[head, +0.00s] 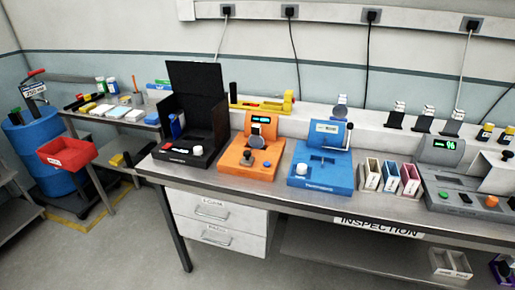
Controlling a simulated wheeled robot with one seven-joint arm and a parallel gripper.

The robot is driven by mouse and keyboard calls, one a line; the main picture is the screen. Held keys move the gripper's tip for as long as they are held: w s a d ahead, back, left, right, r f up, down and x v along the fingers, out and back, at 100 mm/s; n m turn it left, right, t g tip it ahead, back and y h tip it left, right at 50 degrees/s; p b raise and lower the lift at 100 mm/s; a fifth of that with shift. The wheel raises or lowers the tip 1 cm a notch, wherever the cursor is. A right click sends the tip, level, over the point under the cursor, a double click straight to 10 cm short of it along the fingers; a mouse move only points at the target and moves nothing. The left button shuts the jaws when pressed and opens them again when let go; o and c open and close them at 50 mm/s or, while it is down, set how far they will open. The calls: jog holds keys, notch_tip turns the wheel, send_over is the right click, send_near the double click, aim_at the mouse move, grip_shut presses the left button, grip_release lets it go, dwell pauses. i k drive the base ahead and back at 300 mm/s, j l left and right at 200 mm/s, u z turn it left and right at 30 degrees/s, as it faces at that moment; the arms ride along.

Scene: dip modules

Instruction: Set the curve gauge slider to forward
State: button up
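Several gauge-like devices stand on the steel bench; their lettering is too small to tell which is the curve gauge. No slider position can be read. My gripper is not in view.
A grey console (466,196) with a green display stands at the right. Narrow bins (390,177) stand beside the blue device. The bench's front edge (300,204) is clear, with drawers (215,222) below. A blue drum (42,160) and red bin (67,153) are left.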

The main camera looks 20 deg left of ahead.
aim_at(247, 160)
jog(key=i+j, duration=0.1)
jog(key=j, duration=0.25)
jog(key=i+j, duration=0.1)
jog(key=j, duration=0.2)
jog(key=i+j, duration=0.15)
jog(key=j, duration=0.2)
jog(key=i+j, duration=0.1)
jog(key=j, duration=0.2)
jog(key=u, duration=0.05)
